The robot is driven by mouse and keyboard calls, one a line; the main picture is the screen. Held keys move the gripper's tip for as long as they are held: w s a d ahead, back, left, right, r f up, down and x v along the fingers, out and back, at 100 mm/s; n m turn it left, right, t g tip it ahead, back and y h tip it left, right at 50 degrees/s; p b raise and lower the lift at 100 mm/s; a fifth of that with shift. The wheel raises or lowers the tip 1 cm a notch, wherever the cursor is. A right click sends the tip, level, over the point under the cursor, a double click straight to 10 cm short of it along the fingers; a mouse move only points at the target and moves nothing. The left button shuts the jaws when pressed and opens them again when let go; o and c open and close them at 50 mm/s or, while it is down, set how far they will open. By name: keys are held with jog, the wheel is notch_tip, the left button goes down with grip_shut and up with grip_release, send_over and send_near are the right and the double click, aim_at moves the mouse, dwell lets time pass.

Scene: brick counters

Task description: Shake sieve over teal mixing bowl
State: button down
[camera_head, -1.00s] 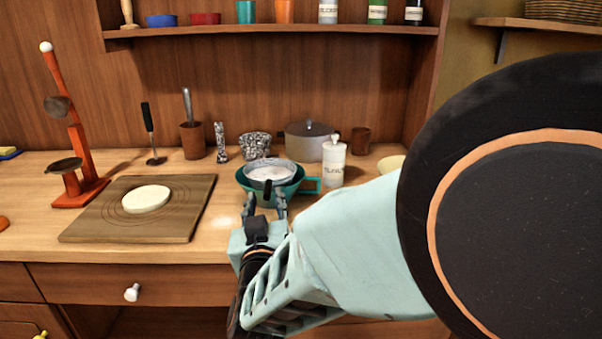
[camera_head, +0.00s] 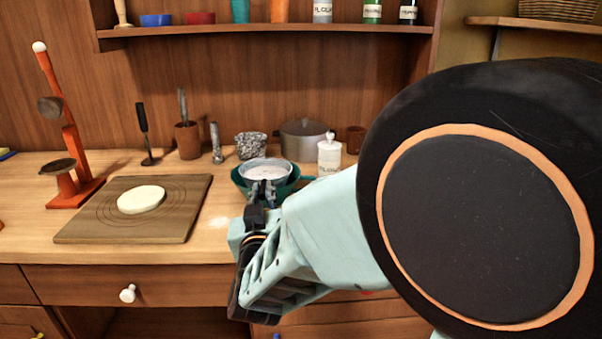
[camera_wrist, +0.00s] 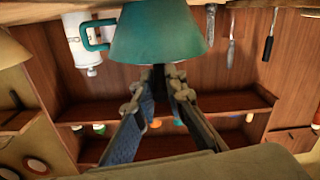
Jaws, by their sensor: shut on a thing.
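The teal mixing bowl (camera_head: 241,183) stands on the counter, right of the wooden board. The grey sieve (camera_head: 266,171), with white powder in it, sits at or just over the bowl's mouth; I cannot tell whether they touch. My gripper (camera_head: 261,192) is at the near side of the sieve and shut on it; the grip itself is mostly hidden. In the wrist view, which looks upside down, the teal bowl (camera_wrist: 157,35) is beyond my fingers (camera_wrist: 160,84), and the sieve cannot be made out.
A white flour canister (camera_head: 329,157) stands close to the right of the bowl, with a lidded pot (camera_head: 303,142) behind it. A speckled cup (camera_head: 251,146) is behind the bowl. The board (camera_head: 90,220) with flat dough (camera_head: 141,199) lies left. My arm hides the right counter.

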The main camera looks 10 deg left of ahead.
jog(key=shift+r, duration=0.2)
jog(key=shift+r+p, duration=0.95)
jog(key=shift+r, duration=0.4)
jog(key=shift+r, duration=0.15)
jog(key=shift+s+d+r+p, duration=0.1)
jog(key=shift+s+r+p, duration=0.05)
jog(key=shift+r+p, duration=0.5)
jog(key=shift+s+r+p, duration=0.1)
jog(key=shift+r+p, duration=0.3)
jog(key=shift+r, duration=0.35)
